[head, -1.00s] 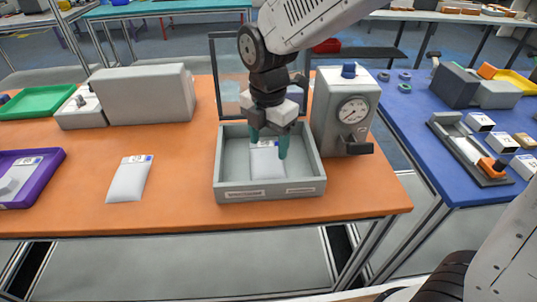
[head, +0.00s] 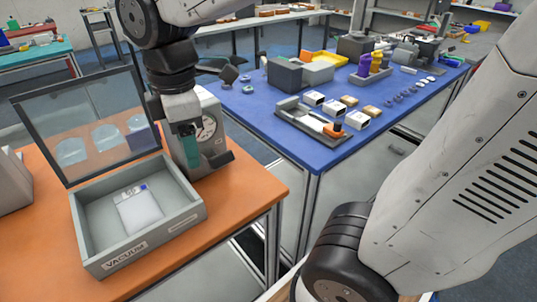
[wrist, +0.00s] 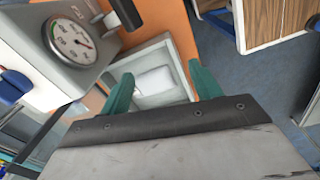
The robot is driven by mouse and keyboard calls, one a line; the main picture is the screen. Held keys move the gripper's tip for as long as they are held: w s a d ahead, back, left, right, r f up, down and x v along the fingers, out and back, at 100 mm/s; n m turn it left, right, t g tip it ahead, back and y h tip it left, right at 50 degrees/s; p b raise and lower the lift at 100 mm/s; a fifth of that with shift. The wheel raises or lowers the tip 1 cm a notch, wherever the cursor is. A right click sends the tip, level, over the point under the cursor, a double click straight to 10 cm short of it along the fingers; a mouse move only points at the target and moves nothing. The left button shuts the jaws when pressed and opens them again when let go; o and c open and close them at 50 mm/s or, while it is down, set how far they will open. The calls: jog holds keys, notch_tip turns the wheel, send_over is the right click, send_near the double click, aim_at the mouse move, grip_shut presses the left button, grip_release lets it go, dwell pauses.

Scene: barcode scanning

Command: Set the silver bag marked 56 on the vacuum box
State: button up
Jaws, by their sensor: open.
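A silver bag (head: 139,213) lies flat inside the open vacuum box (head: 105,262). Its small label is at the far end, but the number is too small to read. In the wrist view the bag (wrist: 155,80) shows as a pale patch inside the box (wrist: 180,60), between and beyond my fingers. My gripper (head: 190,150) is raised beside the box's back right corner, in front of the gauge unit (head: 213,130). Its teal fingers (wrist: 162,86) are spread in the wrist view with nothing between them.
The box's clear lid (head: 88,125) stands raised at the back. The orange table (head: 245,190) has bare room right of the box. A blue table (head: 290,140) on the right holds a scanner tray, small boxes and bins. A grey block (head: 12,180) is at the left edge.

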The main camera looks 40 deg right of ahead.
jog(key=s+d+f+m, duration=0.1)
jog(key=s+d+m, duration=0.8)
jog(key=s+m, duration=0.3)
jog(key=m, duration=0.3)
jog(key=shift+s+t, duration=0.25)
jog(key=shift+t, duration=0.05)
jog(key=shift+d, duration=0.1)
